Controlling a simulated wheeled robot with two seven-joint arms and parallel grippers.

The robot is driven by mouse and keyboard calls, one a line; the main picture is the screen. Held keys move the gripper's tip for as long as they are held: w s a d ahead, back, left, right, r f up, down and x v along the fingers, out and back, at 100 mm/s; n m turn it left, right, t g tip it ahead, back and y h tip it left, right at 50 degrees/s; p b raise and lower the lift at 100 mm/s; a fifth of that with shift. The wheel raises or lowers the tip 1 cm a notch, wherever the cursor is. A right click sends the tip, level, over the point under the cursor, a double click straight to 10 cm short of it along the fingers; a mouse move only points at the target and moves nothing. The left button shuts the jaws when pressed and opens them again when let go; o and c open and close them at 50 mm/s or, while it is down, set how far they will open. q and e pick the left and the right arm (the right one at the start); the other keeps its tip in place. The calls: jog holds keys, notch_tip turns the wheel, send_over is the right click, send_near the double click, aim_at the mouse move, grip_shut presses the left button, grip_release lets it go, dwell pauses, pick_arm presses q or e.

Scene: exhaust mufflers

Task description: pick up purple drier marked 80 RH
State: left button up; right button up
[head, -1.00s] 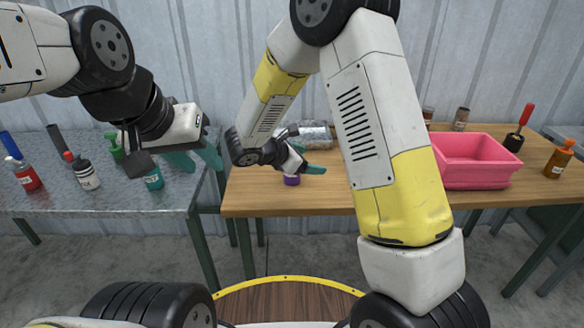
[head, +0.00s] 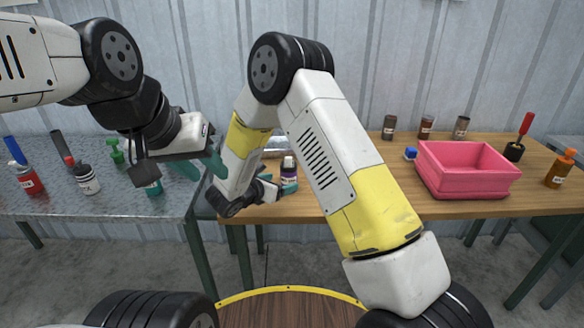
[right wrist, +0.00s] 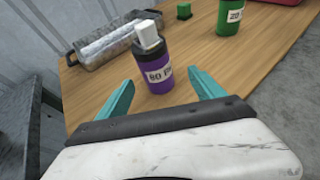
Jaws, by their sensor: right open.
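The purple drier (right wrist: 156,72) is a dark bottle with a purple band, a pale cap and a white label reading 80 and a partly cut-off R. It stands upright on the wooden table, and also shows in the head view (head: 288,171). My right gripper (right wrist: 160,78) is open, with its teal fingers to the left and right of the bottle near the fingertips. I see gaps on both sides and no clear contact. My left gripper (head: 201,167) hangs over the metal table's right edge, its teal fingers apart and nothing seen between them.
A silver metal piece (right wrist: 118,46) lies left of the bottle. A green bottle marked 20 (right wrist: 230,17) and a small green block (right wrist: 184,11) stand behind right. A pink bin (head: 465,168) is on the table's right side. Several bottles stand on the metal table (head: 110,200).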

aim_at(290, 179)
jog(key=shift+w+f, duration=0.5)
jog(key=shift+w, duration=0.05)
jog(key=x, duration=0.7)
jog(key=shift+a, duration=0.1)
jog(key=shift+c, duration=0.4)
jog(key=c, duration=1.4)
jog(key=shift+c, duration=0.4)
jog(key=shift+r, duration=0.1)
